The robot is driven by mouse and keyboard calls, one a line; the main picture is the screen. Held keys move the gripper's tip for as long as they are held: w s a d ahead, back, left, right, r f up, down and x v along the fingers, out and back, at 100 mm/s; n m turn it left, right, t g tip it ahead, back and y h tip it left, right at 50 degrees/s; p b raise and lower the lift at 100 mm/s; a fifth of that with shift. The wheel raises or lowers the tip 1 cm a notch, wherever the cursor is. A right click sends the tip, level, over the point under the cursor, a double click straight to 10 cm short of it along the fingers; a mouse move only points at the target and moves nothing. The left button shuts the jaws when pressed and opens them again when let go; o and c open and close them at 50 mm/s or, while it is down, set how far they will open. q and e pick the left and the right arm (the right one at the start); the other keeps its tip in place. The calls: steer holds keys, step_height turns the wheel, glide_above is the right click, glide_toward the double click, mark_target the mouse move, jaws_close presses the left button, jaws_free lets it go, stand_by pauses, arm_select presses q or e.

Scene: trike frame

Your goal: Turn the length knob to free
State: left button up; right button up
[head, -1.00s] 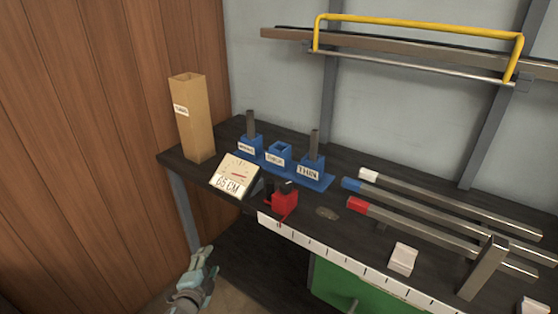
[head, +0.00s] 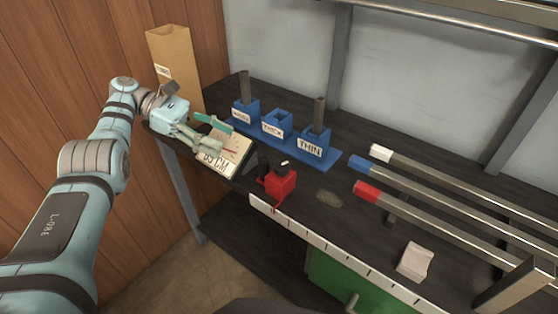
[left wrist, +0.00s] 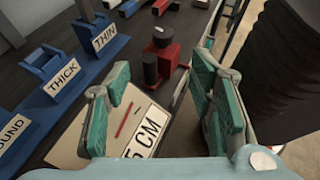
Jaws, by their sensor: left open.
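A red block (head: 279,186) stands at the table's front edge, at the left end of the white ruler strip. A black knob (head: 284,168) with a white mark sits on top; a dark cylinder (head: 263,165) is beside it. In the left wrist view, the red block (left wrist: 169,57) and marked knob (left wrist: 162,36) lie beyond the fingertips. My left gripper (head: 214,138) is open and empty, above the sloped sign (head: 238,146) and left of the red block. The sign's text is partly covered in the head view; "5 CM" shows in the left wrist view. My right gripper is not in view.
A blue rack (head: 318,180) with holders labelled THICK and THIN stands behind. A tall cardboard box (head: 182,60) is at the far left. Long bars with coloured ends, including a red one (head: 367,192), lie to the right. A pale block (head: 414,262) sits near the front edge.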

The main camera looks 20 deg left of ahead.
arm_select(q)
steer(key=b, duration=0.3)
glide_toward(279, 165)
steer(key=p+x, duration=0.1)
steer(key=x, duration=0.8)
steer(key=shift+w, duration=0.15)
steer(key=shift+c, duration=0.5)
steer(key=c, duration=1)
steer(key=shift+c, duration=0.2)
